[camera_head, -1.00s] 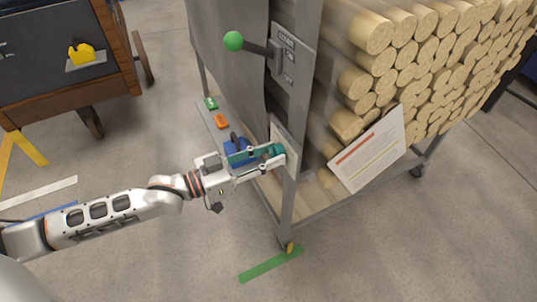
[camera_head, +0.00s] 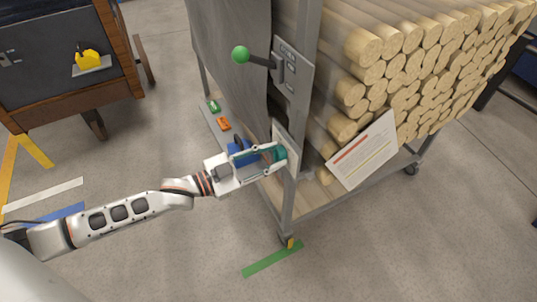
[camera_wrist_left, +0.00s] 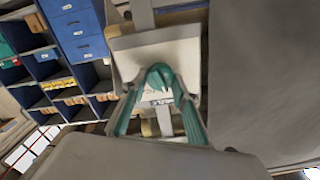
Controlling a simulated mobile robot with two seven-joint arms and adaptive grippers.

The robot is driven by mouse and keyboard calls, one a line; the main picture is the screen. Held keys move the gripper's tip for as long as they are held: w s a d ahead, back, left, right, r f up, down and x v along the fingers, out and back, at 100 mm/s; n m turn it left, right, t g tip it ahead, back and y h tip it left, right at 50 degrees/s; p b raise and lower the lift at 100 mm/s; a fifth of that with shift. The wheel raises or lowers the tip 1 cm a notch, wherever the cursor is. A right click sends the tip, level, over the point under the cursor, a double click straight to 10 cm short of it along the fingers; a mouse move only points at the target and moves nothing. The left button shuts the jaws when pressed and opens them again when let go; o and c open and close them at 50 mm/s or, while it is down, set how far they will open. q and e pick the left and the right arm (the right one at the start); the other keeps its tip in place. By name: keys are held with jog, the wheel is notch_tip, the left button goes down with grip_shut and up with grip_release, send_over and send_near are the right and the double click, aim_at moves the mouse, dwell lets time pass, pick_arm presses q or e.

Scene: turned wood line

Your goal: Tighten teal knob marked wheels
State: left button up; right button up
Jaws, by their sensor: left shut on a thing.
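The teal knob (camera_head: 280,155) sits on a pale plate (camera_head: 291,140) fixed to the cart's upright post, below a lever with a green ball. My left gripper (camera_head: 274,159) reaches it from the left and is shut on it, with a finger on either side. In the left wrist view the rounded teal knob (camera_wrist_left: 160,76) shows between the fingers, against the pale plate (camera_wrist_left: 150,50). The fingers cover part of the knob, and I cannot read any marking. My right gripper is not in view.
The green-ball lever (camera_head: 241,54) stands out above my gripper. A paper sheet (camera_head: 362,150) hangs at the stacked round wood (camera_head: 400,75). Small green (camera_head: 214,106) and orange (camera_head: 223,123) items lie on the cart's low shelf.

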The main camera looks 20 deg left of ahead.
pick_arm(q)
jog(key=m+p, duration=0.2)
jog(key=m, duration=1)
jog(key=shift+f, duration=0.15)
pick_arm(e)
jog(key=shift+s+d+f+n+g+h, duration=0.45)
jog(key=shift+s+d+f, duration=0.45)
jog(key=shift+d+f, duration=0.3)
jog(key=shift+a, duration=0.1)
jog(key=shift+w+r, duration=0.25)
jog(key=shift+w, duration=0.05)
pick_arm(q)
jog(key=o, duration=1.1)
jog(key=shift+p, duration=0.3)
